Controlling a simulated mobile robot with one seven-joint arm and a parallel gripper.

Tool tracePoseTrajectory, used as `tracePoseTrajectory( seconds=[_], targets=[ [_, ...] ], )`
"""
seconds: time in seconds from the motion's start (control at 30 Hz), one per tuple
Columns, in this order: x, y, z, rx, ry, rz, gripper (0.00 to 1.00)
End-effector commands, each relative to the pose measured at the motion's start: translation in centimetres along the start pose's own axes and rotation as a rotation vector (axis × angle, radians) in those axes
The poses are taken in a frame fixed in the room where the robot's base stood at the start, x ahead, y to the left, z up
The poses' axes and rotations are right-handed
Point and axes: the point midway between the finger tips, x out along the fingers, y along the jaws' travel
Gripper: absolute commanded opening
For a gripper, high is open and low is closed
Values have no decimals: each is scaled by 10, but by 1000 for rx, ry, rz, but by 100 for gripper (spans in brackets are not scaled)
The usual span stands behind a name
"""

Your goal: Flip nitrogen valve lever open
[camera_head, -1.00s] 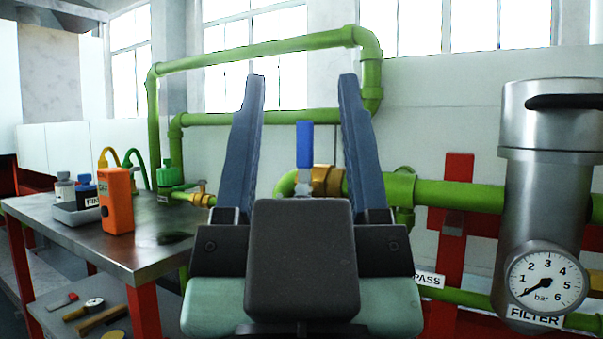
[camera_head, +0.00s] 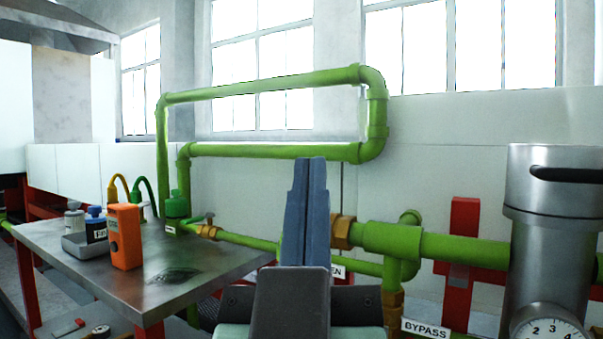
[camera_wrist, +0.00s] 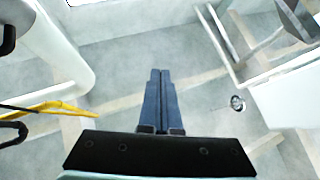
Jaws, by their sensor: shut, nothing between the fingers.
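My gripper (camera_head: 310,162) is shut and empty, its two blue-grey fingers pointing up together in the head view. In the wrist view its closed fingers (camera_wrist: 160,75) point over bare floor. The green pipe run (camera_head: 430,245) has a brass fitting (camera_head: 342,232) just right of my fingers. The valve's blue lever is not visible now; my fingers cover the area left of the brass fitting. I cannot tell the lever's position.
A steel table (camera_head: 130,255) at the left holds an orange meter (camera_head: 125,237) and small bottles in a tray. A steel filter housing (camera_head: 550,240) with a gauge and a red post (camera_head: 461,240) stand at the right. A "BYPASS" label (camera_head: 425,329) hangs low.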

Motion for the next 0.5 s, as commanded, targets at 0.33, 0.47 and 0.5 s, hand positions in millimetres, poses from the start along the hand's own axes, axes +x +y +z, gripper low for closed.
tracePoseTrajectory(
  seconds=[0.33, 0.47, 0.5],
  targets=[
    [49, -14, 27, -272, -226, 11, 0],
    [58, -20, 38, -383, -300, -1, 0],
    [60, -22, 41, -418, -322, -7, 0]
  ],
)
